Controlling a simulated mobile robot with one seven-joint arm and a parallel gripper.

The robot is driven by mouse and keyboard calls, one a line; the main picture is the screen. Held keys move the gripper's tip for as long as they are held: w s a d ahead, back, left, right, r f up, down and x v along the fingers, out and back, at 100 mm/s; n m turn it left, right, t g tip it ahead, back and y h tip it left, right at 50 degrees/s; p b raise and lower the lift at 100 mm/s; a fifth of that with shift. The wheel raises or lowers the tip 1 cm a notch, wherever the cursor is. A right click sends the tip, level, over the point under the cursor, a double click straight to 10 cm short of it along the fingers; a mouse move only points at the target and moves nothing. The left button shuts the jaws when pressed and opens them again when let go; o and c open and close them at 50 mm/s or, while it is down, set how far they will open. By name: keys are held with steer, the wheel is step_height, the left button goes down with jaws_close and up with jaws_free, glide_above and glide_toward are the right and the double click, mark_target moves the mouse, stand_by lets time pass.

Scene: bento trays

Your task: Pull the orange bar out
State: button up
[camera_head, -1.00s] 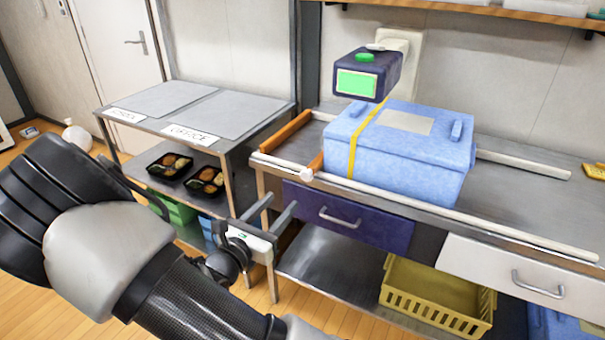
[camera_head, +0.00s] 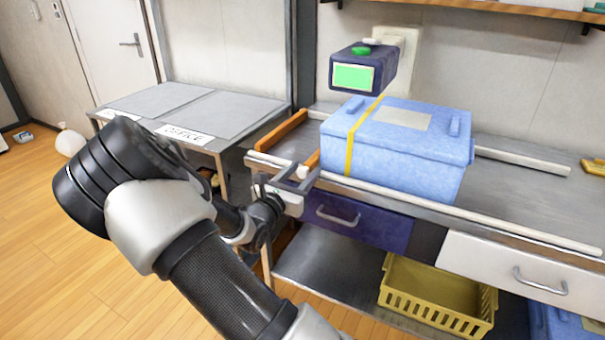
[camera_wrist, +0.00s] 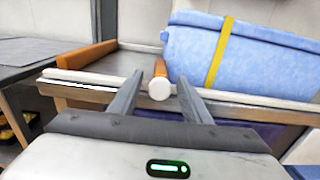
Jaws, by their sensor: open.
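An orange bar with a round white knob (camera_wrist: 159,90) at its near end lies across the counter beside the blue box (camera_head: 398,150). Its orange part shows in the wrist view (camera_wrist: 160,68) and the head view (camera_head: 312,160). My gripper (camera_head: 306,168) is open and empty at the counter's front edge. In the wrist view its two fingers stand to the left and right of the knob in the picture. I cannot tell whether the tips reach around it. A second orange bar (camera_head: 281,130), without a visible knob, lies along the counter's left end.
White rails (camera_head: 480,221) run along the counter. A dark scanner with a green button (camera_head: 362,75) hangs over the box, which has a yellow strap (camera_head: 352,143). A side table with an OFFICE label (camera_head: 186,134) stands left. A yellow basket (camera_head: 437,295) sits below.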

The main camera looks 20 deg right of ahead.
jaws_close()
steer(key=p+v, duration=0.3)
steer(key=v, duration=0.5)
steer(key=shift+f, duration=0.15)
steer(key=shift+s+a, duration=0.1)
steer(key=shift+a, duration=0.05)
jaws_free()
steer(key=shift+s+a, duration=0.1)
steer(key=p+v, duration=0.3)
steer(key=v, duration=1.4)
